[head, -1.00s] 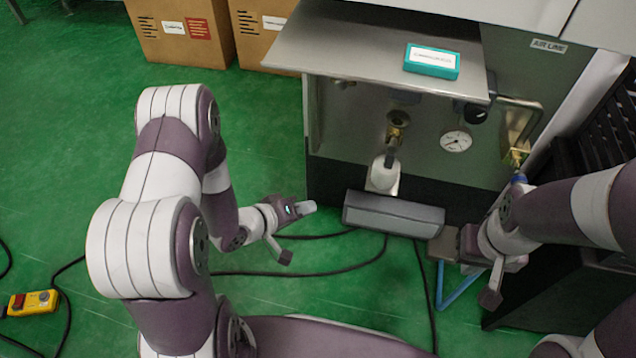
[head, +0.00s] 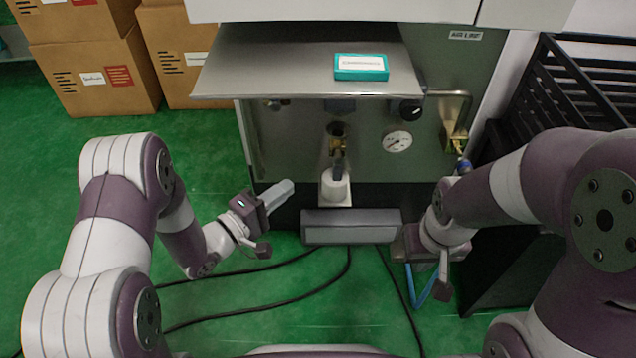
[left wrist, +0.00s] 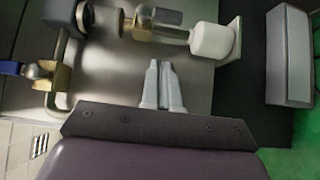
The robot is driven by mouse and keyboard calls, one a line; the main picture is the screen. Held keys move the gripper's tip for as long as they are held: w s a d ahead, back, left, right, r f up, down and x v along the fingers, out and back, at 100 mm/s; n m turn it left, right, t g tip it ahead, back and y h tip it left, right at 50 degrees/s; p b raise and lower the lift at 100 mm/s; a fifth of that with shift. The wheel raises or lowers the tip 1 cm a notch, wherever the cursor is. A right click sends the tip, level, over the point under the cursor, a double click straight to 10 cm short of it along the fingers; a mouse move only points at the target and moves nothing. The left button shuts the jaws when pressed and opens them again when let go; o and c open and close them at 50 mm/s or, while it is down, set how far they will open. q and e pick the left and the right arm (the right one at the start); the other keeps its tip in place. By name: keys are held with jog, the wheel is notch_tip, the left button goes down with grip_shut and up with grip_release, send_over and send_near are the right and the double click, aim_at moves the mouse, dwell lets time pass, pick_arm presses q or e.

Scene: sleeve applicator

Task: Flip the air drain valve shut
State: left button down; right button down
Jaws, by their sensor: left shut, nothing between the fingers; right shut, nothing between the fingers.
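A brass valve (head: 338,143) sits on the front panel's middle, with a dark lever (head: 338,165) hanging down towards a white cup (head: 335,188). In the left wrist view, the brass valve (left wrist: 143,22) and white cup (left wrist: 212,41) lie beyond my fingertips. I take this as the air drain valve; its label is not readable. My left gripper (head: 286,189) is shut and empty, left of the white cup and apart from it. Its fingers (left wrist: 162,85) are together. My right gripper (head: 400,246) is shut beside the grey box's right end; its fingertips are hard to make out.
A grey box (head: 350,227) juts out below the cup. A steel shelf (head: 290,60) with a teal box (head: 361,67) overhangs the panel. A gauge (head: 397,141) and a brass air-line fitting (head: 455,143) are to the right. Cables cross the green floor.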

aim_at(337, 166)
pick_arm(q)
jog(key=w+d+b, duration=0.3)
jog(key=d+b, duration=0.1)
jog(key=d, duration=0.3)
jog(key=shift+w+d, duration=0.25)
jog(key=shift+f, duration=0.1)
